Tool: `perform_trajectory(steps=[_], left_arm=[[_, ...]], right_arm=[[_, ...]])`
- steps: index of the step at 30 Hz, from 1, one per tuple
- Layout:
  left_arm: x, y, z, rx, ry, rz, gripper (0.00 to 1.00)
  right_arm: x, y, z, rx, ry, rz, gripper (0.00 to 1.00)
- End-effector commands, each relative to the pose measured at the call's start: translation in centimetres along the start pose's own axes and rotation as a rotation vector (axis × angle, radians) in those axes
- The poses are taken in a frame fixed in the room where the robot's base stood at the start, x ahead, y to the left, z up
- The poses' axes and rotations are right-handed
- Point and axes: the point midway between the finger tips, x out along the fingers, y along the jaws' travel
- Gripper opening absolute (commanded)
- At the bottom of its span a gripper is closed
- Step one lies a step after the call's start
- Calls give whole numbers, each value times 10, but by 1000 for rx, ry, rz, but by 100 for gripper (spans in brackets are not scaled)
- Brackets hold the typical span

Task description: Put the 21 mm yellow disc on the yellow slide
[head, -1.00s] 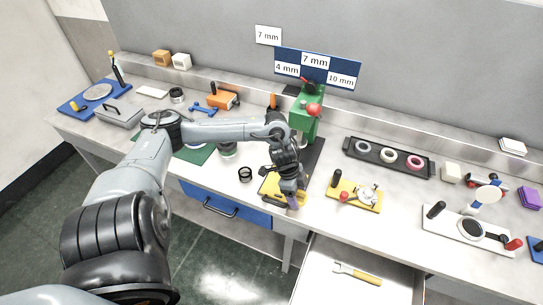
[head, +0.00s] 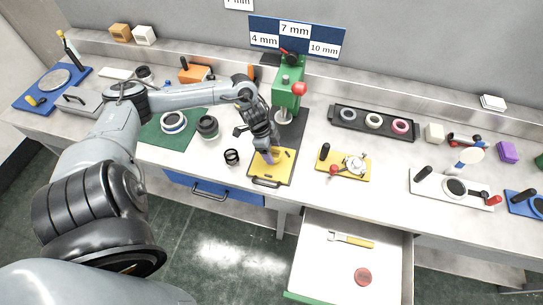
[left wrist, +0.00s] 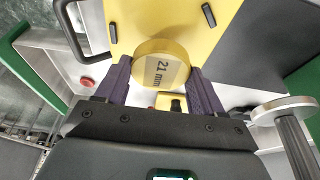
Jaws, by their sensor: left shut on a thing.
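My left gripper (head: 268,158) is shut on the 21 mm yellow disc (left wrist: 160,70), with the purple fingers on either side of it. The disc's "21 mm" label faces the left wrist camera. In the head view the gripper hides the disc. The yellow slide (head: 284,160), a plate with a black handle at its front, lies below the gripper near the bench's front edge. It also fills the top of the left wrist view (left wrist: 180,22). The disc overlaps the slide there; I cannot tell whether they touch. My right gripper is not in view.
The green press (head: 287,95) with a red knob stands behind the slide. A black ring (head: 232,157) lies left of it; a yellow gauge plate (head: 345,168) lies right. An open drawer (head: 330,275) below holds a yellow-handled tool and a red disc.

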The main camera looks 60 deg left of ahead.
Motion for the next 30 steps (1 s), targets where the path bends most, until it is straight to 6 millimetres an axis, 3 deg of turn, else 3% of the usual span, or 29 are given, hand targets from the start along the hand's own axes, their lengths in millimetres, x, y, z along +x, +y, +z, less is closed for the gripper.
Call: perform_trajectory(steps=[10, 23, 24, 29, 30], left_arm=[[33, 1, 10, -1, 1, 1, 36], [38, 0, 12, -1, 0, 0, 36], [39, 0, 12, -1, 0, 0, 69], [39, 0, 12, 0, 0, 0, 93], [39, 0, 12, 0, 0, 0, 93]], right_arm=[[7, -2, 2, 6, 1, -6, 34], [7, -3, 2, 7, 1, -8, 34], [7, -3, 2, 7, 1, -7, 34], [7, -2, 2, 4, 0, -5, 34], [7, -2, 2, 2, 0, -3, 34]])
